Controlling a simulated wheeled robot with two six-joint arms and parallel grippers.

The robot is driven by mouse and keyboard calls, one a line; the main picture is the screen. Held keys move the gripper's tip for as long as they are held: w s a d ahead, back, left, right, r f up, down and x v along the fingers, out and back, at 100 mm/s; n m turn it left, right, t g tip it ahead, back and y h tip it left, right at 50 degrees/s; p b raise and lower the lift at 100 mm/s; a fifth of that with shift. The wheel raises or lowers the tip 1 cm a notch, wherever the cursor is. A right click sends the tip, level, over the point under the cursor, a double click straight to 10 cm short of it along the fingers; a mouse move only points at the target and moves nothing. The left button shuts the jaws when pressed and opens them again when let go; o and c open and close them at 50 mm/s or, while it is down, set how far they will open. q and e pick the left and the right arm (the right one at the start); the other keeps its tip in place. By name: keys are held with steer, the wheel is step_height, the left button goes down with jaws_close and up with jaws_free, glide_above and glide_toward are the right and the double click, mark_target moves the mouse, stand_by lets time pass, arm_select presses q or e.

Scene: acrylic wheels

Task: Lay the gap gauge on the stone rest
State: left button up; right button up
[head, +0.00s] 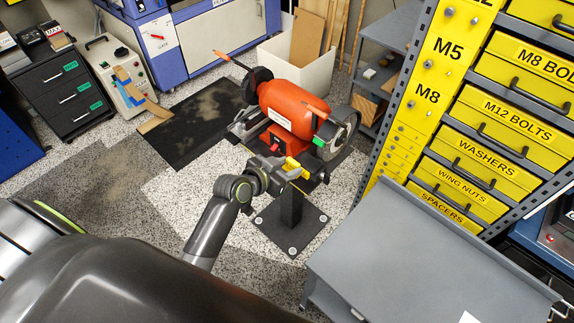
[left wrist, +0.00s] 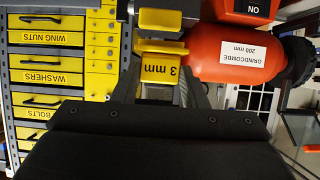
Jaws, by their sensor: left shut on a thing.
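Near the gauge, the grinder's lower front is partly hidden by the gripper. The grinder's right wheel (head: 347,124) is grey, with a dark guard beside it. I cannot clearly make out the stone rest by the wheel, nor whether the gauge touches anything. My right gripper is not in view.
The grinder stands on a dark pedestal with a bolted base plate (head: 290,225). A grey tabletop (head: 425,250) lies at the lower right. A yellow drawer rack (head: 470,120) stands at the right. A white bin (head: 300,70) is behind the grinder. Speckled floor is open at the left.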

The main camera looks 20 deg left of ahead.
mark_target(292, 165)
arm_select(q)
steer(key=shift+s+d+r, duration=0.15)
steer(key=shift+s+d, duration=0.05)
steer(key=shift+w+f, duration=0.3)
steer(key=shift+w, duration=0.15)
steer(key=shift+w+d+f+b, duration=0.15)
steer(key=shift+w+d+b, duration=0.1)
steer(key=shift+w, duration=0.15)
steer(key=shift+w+d+f+b, duration=0.1)
steer(key=shift+w+d+b, duration=0.15)
steer(key=shift+w, duration=0.15)
steer(key=shift+b+x, duration=0.35)
steer(key=shift+x, duration=0.5)
steer(key=shift+w+d+r+b, duration=0.15)
steer(key=shift+w+d, duration=0.15)
steer(key=shift+w, duration=0.65)
steer(key=shift+w+d+f+b, duration=0.15)
steer(key=shift+w+d, duration=0.15)
steer(key=shift+w, duration=0.7)
steer(key=shift+w+f, duration=0.1)
steer(key=shift+w, duration=0.05)
steer(key=shift+f+b, duration=0.3)
steer(key=shift+b, duration=0.1)
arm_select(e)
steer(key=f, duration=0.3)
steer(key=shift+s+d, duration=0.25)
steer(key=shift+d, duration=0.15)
